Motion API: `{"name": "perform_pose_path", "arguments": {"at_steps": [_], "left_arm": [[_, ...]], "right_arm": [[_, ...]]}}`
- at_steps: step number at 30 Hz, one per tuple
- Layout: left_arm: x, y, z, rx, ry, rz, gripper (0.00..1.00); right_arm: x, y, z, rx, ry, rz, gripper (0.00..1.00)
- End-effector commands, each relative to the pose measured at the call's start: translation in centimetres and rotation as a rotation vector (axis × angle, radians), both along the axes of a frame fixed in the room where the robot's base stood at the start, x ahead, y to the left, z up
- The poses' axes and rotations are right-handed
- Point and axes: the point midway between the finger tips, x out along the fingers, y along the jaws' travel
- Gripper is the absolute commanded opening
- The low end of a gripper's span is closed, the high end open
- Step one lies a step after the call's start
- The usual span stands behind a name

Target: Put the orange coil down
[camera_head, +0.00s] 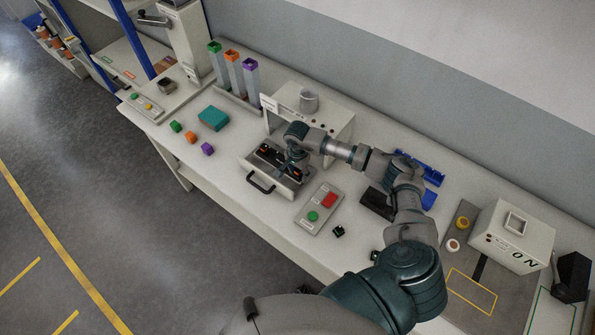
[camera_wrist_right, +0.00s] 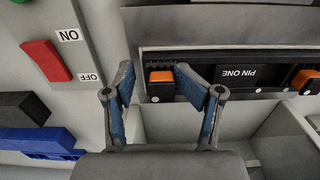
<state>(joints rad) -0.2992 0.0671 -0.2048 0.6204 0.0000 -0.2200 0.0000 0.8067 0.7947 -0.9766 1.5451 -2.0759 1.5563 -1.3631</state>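My right gripper (camera_head: 287,162) is over the open drawer of the white machine (camera_head: 335,122). In the right wrist view my right gripper (camera_wrist_right: 154,72) has its two fingers spread apart. An orange coil (camera_wrist_right: 161,76) with a black body shows between and beyond the fingertips, seated at one end of the black "PIN ONE" fixture (camera_wrist_right: 250,72). I see a gap to each finger. A second orange-topped piece (camera_wrist_right: 305,80) is at the fixture's other end. My left gripper is not in view.
Blue bins (camera_head: 420,168) stand right of my arm. Loose green, orange (camera_head: 190,137) and purple blocks lie left, near a teal block (camera_head: 213,118). The drawer handle (camera_head: 260,185) faces the table's front.

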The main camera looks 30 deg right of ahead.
Motion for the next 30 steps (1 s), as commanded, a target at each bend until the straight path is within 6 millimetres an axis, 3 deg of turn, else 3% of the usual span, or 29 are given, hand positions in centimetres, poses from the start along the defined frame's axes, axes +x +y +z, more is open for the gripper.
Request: {"name": "perform_pose_path", "arguments": {"at_steps": [17, 20, 30], "left_arm": [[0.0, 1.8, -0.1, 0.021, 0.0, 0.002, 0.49], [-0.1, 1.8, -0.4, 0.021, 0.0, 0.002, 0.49], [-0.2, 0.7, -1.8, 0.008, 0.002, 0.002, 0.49]], "right_arm": [[0.1, 0.0, 0.6, 0.001, -0.004, 0.0, 0.49], [0.1, -0.1, 1.9, 0.0, -0.006, -0.001, 0.49], [0.2, 0.0, 9.4, -0.001, -0.009, 0.0, 0.49]]}}
